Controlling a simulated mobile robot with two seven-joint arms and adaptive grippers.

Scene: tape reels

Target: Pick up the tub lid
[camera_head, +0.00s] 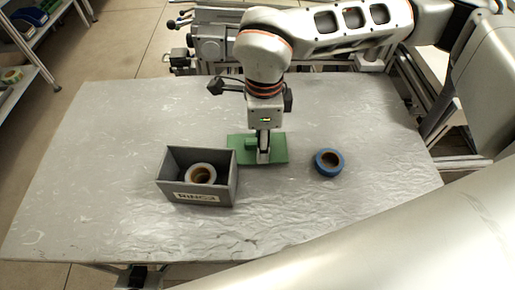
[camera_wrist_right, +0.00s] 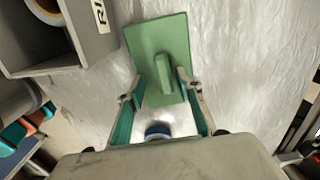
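The tub lid (camera_head: 278,150) is a flat green rectangle with a raised bar handle. It lies on the table right of the grey tub. My right gripper (camera_head: 263,157) is directly above the lid, pointing down. In the right wrist view the lid (camera_wrist_right: 175,38) lies beyond the fingers. Its handle (camera_wrist_right: 163,74) is between the two fingertips (camera_wrist_right: 160,84), with a visible gap on each side, so the gripper looks open. Whether the fingertips touch the lid's top I cannot tell. My left gripper is not in view.
The open grey tub (camera_head: 223,183) holds a white tape reel (camera_head: 201,173). A blue tape reel (camera_head: 328,162) lies on the table to the right. The table (camera_head: 100,140) is clear at left and in front. A shelf (camera_head: 40,45) stands far left.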

